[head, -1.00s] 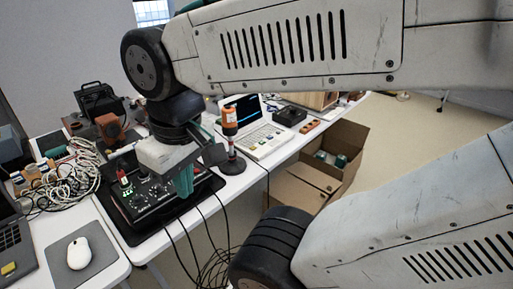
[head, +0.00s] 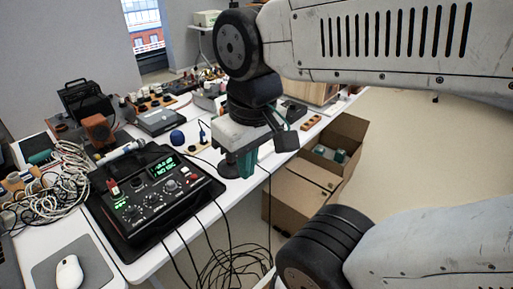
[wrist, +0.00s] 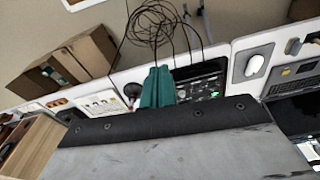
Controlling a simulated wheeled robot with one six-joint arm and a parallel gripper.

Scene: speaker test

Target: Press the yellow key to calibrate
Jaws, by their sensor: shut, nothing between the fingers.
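My gripper (head: 247,164) is shut and empty, with its teal fingers pointing down over the table's front edge, right of the black control box (head: 165,205). The fingers (wrist: 157,86) also show closed together in the wrist view. The box has knobs, a red switch and a lit green display; it also shows in the wrist view (wrist: 203,79), partly behind the fingers. In the head view my arm hides the laptop.
Open cardboard boxes (head: 332,146) stand on the floor right of the table. Black cables (head: 228,265) hang off the front edge. A white mouse (head: 69,272) and tangled pale cables (head: 55,190) are at the left. A blue ball (head: 177,137) sits behind the control box.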

